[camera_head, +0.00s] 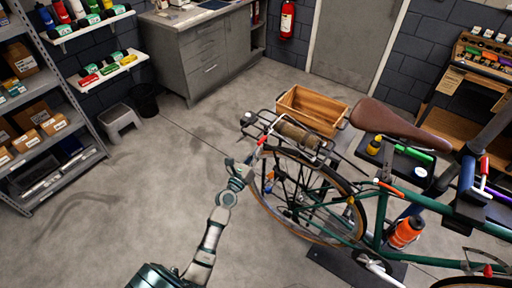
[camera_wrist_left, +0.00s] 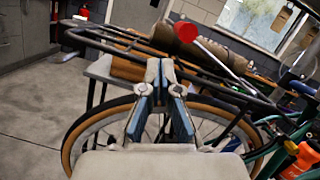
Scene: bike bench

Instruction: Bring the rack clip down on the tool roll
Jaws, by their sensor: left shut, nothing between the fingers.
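The tool roll (camera_head: 298,134) is a brown bundle lying on the bike's black rear rack; it also shows in the left wrist view (camera_wrist_left: 222,50). The rack clip is a thin pale bar with a red tip (camera_head: 262,140). In the left wrist view its red knob (camera_wrist_left: 186,32) is nearest me and its bar slopes down to the right, in front of the roll. Whether the bar touches the roll I cannot tell. My left gripper (camera_head: 251,160) is shut and empty, just below and short of the red knob, its fingertips (camera_wrist_left: 160,68) near the rack. My right gripper is not in view.
The rear rack (camera_wrist_left: 120,42) and rear wheel (camera_head: 300,195) stand close to my left gripper. A wooden crate (camera_head: 312,108) is beyond the roll. The brown saddle (camera_head: 395,118) and a tool tray are to the right.

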